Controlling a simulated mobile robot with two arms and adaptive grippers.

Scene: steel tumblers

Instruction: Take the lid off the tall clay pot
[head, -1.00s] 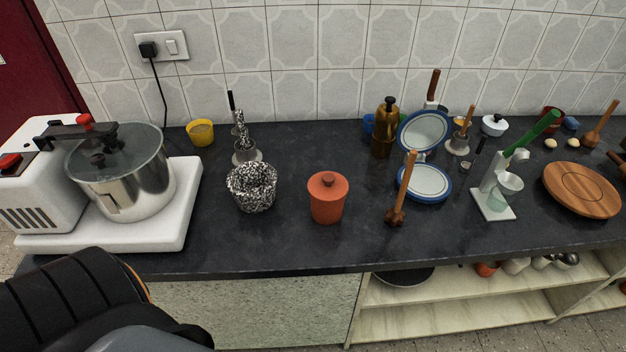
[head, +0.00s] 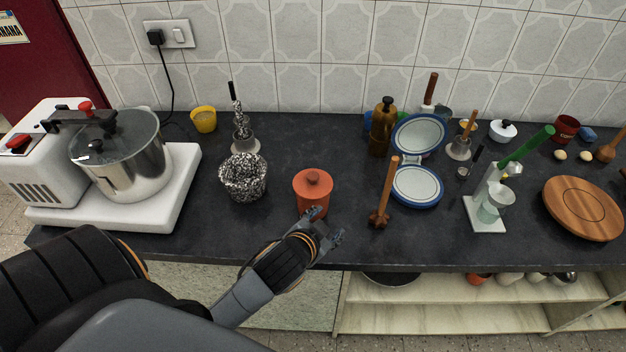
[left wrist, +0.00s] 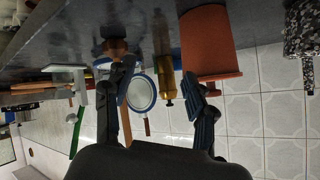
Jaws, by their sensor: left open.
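The terracotta clay pot (head: 309,206) stands upright near the counter's front edge, with its round knobbed lid (head: 313,183) on it. My left gripper (head: 332,228) is in front and slightly right of the pot in the head view, partly covering its lower side. The left wrist view is upside down; there the pot (left wrist: 205,45) and its lid (left wrist: 212,80) are beside the right-hand finger, not between the fingers. The fingers of the left gripper (left wrist: 165,98) are apart and hold nothing. My right gripper is not in view.
A speckled bowl (head: 243,178) stands left of the pot. A wooden masher (head: 386,195) stands upright to the right, near blue-rimmed plates (head: 416,187). A steel pot (head: 130,165) on a white appliance is at far left.

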